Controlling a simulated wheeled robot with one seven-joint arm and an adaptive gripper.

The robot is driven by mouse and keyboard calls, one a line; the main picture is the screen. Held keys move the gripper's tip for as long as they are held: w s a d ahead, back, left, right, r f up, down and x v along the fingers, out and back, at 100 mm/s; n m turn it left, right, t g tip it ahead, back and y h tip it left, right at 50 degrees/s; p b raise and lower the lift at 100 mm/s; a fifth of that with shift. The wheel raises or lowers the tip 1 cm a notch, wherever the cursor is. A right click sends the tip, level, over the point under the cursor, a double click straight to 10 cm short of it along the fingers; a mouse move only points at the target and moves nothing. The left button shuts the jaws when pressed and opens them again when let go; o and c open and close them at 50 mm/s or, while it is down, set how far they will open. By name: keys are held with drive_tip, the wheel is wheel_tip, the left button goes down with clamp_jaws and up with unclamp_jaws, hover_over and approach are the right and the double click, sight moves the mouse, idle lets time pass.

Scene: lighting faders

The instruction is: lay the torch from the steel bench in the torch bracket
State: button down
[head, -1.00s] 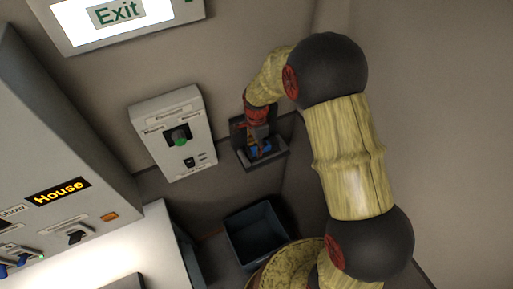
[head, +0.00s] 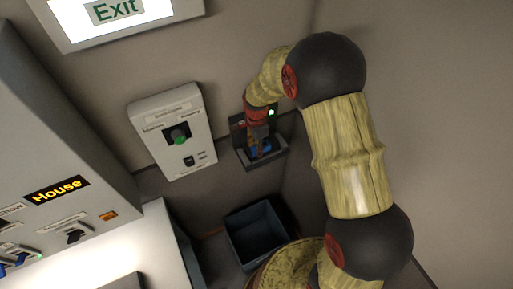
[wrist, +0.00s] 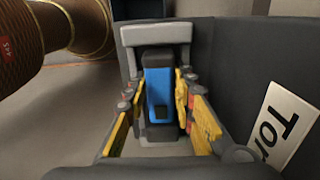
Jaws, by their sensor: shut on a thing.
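The torch (wrist: 158,85) is a blue body with dark ends, seen in the wrist view between the yellow-faced fingers of my gripper (wrist: 162,112). My gripper is shut on it. The torch is down within the dark grey torch bracket (wrist: 228,60), which has a white label starting "Tor" on its wall. In the head view a bit of blue torch (head: 263,148) shows under my gripper (head: 257,138), inside the wall-mounted bracket (head: 265,161). A small green light glows at the bracket's back. Whether the torch bears fully on the bracket floor is hidden.
A white wall panel (head: 160,110) with a green button is left of the bracket. An open dark bin (head: 258,235) stands below.

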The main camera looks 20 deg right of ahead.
drive_tip(key=c, duration=1.4)
unclamp_jaws()
drive_tip(key=o, duration=0.3)
drive_tip(key=shift+r+p, duration=1.8)
drive_tip(key=shift+r, duration=1.25)
